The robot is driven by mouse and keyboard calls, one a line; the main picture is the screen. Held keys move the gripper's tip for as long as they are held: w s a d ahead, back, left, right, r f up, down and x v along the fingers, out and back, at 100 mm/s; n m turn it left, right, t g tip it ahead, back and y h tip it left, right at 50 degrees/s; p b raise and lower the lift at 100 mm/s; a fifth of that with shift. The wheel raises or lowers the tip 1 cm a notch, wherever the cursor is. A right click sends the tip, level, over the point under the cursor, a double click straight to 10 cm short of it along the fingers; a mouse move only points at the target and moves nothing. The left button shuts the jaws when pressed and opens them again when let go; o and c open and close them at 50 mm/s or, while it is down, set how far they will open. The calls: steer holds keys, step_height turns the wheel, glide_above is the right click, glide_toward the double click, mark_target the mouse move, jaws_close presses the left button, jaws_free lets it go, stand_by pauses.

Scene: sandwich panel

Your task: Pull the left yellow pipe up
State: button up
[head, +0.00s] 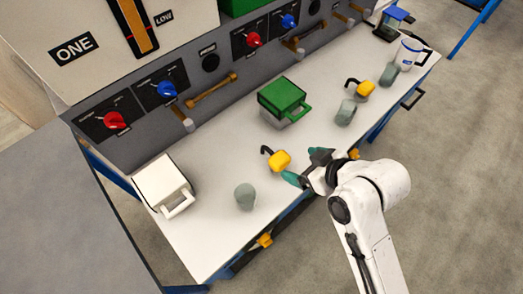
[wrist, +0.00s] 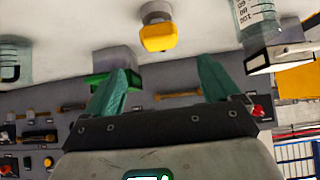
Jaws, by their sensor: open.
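The left yellow pipe (head: 279,160) is a short yellow block with a dark bent hook, standing on the white counter in the middle of the head view. A yellow piece, apparently this pipe (wrist: 158,37), shows at the top centre of the wrist view, apart from the fingertips. A second, similar yellow pipe (head: 365,88) stands farther right. My gripper (head: 306,167) has teal fingers spread open and empty, just right of the left pipe in the head view. In the wrist view my gripper (wrist: 163,78) shows a wide gap between its fingers.
A grey-green cup (head: 245,197) and a white box with a handle (head: 166,187) stand to the left. A green-topped box (head: 283,99) is behind the left pipe. The panel (head: 205,75) with knobs closes the back. More cups stand at right.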

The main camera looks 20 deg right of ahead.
mark_target(281, 159)
steer(key=x, duration=1)
steer(key=shift+w+a+f, duration=0.1)
steer(key=shift+w+f, duration=0.15)
steer(key=shift+f, duration=0.05)
steer(key=c, duration=1.4)
step_height(281, 159, up, 9)
steer(key=p, duration=0.8)
steer(key=shift+r, duration=0.1)
steer(key=shift+w, duration=0.1)
steer(key=o, duration=1.1)
steer(key=shift+r, duration=0.1)
steer(key=o, duration=0.3)
